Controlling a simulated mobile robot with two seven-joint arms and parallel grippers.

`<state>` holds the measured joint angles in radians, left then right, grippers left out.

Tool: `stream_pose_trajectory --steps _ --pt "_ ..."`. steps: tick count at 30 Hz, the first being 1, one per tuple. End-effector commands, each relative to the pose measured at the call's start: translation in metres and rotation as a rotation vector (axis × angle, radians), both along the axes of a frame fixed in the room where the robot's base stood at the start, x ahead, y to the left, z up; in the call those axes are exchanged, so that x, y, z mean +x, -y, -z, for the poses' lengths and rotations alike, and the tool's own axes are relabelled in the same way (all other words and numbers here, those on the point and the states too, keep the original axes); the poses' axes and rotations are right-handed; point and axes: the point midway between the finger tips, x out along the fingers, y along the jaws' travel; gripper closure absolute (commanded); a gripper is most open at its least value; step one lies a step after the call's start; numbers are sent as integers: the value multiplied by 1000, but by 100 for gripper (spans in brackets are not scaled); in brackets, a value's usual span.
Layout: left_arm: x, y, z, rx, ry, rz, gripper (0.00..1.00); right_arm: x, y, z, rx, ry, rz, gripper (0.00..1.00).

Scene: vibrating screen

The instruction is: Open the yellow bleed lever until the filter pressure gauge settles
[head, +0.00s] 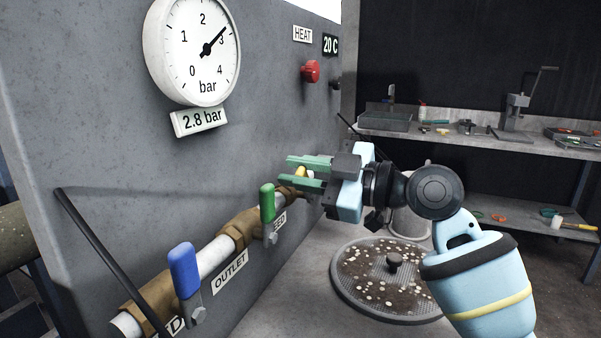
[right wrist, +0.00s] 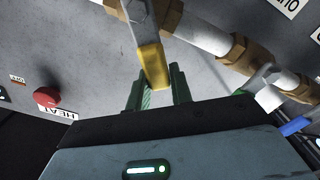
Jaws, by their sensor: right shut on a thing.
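The yellow bleed lever (head: 301,172) shows only as a small patch between the green fingers of my right gripper (head: 290,171) in the head view. In the right wrist view the yellow lever (right wrist: 152,66) reaches in between the two fingertips of my right gripper (right wrist: 160,88), which is shut on it. The lever sits on the brass and white pipe along the grey panel. The round pressure gauge (head: 193,48) has its needle just short of 3, and the plate (head: 199,120) below it reads 2.8 bar. My left gripper is not in view.
A green lever (head: 267,203) and a blue lever (head: 183,270) stand on the same pipe, nearer to me. A red HEAT knob (head: 310,71) sits on the panel. A round screen (head: 345,285) with pale pieces lies below my right arm. A workbench (head: 460,137) stands behind.

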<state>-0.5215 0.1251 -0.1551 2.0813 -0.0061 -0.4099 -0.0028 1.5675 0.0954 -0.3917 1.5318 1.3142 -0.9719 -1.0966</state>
Motion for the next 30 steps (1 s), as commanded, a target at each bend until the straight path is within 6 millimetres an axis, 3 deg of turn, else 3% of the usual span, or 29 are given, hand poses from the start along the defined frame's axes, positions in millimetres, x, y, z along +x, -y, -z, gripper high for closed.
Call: stream_pose_trajectory --steps 3,4,9,20,30 --pt "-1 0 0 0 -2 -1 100 1 0 1 -2 -2 1 100" --pt "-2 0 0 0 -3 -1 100 0 0 1 -2 -3 1 77" --pt "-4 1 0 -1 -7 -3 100 0 0 1 -1 -3 0 56" --pt "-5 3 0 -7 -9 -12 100 -1 6 1 0 -2 2 56" --pt "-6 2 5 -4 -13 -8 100 -21 52 2 -2 -1 3 56"
